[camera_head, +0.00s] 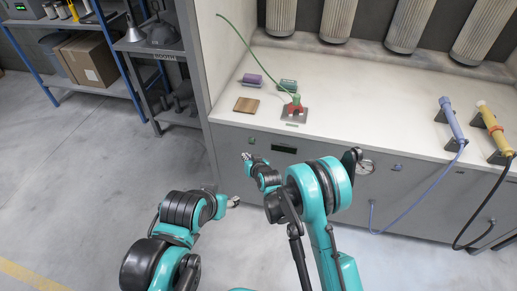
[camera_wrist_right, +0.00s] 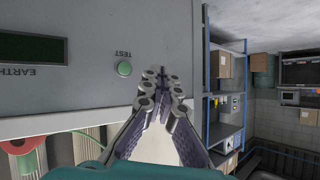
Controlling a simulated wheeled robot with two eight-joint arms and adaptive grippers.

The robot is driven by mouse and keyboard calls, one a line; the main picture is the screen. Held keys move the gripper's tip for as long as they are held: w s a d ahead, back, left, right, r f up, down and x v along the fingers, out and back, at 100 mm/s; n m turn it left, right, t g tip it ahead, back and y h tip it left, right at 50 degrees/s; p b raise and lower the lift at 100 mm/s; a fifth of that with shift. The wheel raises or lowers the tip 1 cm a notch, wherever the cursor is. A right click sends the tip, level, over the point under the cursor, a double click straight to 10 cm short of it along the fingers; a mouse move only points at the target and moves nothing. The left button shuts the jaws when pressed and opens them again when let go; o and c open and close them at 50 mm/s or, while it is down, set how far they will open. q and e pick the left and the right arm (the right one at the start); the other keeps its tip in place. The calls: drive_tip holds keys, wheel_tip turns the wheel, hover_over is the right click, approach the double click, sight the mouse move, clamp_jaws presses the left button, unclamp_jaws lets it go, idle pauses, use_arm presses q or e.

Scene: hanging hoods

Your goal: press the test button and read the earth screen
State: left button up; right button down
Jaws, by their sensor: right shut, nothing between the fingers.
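The green round test button (camera_wrist_right: 124,68) sits on the grey bench front in the right wrist view, beside an upside-down TEST label. In the head view it is a small spot (camera_head: 251,140). The earth screen (camera_wrist_right: 32,47) is a dark green panel to its left, with no reading visible; the head view shows it too (camera_head: 284,149). My right gripper (camera_head: 246,156) is shut and empty in front of the panel. In the wrist view its fingertips (camera_wrist_right: 161,76) are to the right of the button, not over it. My left gripper (camera_head: 233,201) is small and mostly hidden by its arm.
The white worktop (camera_head: 360,105) holds a red clamp (camera_head: 294,108) with a green cable, a wooden block (camera_head: 247,105) and blue and yellow tubes on stands. Shelving (camera_head: 165,52) stands at the left. Bare floor (camera_head: 80,180) lies open at lower left.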

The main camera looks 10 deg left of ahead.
sight(252, 140)
drive_tip(key=shift+s+a+f, duration=0.15)
drive_tip(key=shift+s+f, duration=0.05)
drive_tip(key=shift+f, duration=0.45)
drive_tip(key=shift+s+a+f, duration=0.1)
drive_tip(key=shift+s+f, duration=0.1)
drive_tip(key=shift+f, duration=0.4)
drive_tip(key=shift+w+d, duration=0.2)
drive_tip(key=shift+w, duration=4.25)
drive_tip(key=shift+w, duration=0.4)
drive_tip(key=shift+w, duration=0.35)
drive_tip(key=shift+s, duration=0.8)
